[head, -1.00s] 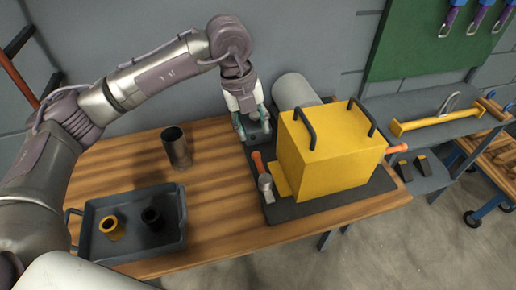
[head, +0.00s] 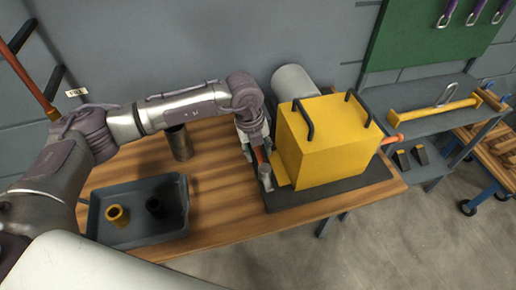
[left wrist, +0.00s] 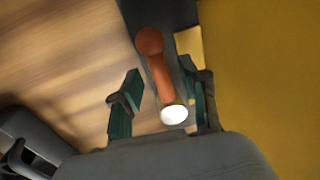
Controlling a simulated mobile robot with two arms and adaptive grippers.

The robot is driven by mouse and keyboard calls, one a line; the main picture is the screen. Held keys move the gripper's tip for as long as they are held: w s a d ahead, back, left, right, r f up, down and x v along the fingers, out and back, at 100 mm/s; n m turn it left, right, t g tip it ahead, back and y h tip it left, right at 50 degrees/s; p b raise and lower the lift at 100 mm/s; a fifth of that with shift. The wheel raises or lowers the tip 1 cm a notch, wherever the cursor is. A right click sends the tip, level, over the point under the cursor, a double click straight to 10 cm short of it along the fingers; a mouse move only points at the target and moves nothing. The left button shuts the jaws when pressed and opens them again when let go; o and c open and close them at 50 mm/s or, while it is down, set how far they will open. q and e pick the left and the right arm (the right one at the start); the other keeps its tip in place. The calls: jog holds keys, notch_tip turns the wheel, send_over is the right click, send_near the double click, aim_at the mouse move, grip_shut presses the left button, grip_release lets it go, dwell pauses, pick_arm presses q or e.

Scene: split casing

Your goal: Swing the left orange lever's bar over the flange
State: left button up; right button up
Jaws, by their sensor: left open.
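The yellow casing (head: 322,155) stands on a dark base plate (head: 320,196) on the wooden table. The left orange lever (head: 259,155) is at the casing's left side, partly hidden behind my arm, with a grey metal end below it. The yellow flange (head: 279,173) juts out beside it. My left gripper (head: 254,148) is low at the lever. In the left wrist view, its open green fingers (left wrist: 165,103) stand on either side of the orange lever (left wrist: 158,70), which has a bright white end. I see no clear grip on it. My right gripper is out of view.
A grey tray (head: 110,238) holds a yellow ring and a black ring. A dark metal cup (head: 179,142) stands behind it. A light cylinder (head: 294,83) lies behind the casing. Another orange lever (head: 392,140) is on the casing's right. A shelf (head: 405,122) stands beyond.

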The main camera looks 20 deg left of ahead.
pick_arm(q)
grip_shut()
dwell(0.3)
jog(key=shift+a, duration=0.1)
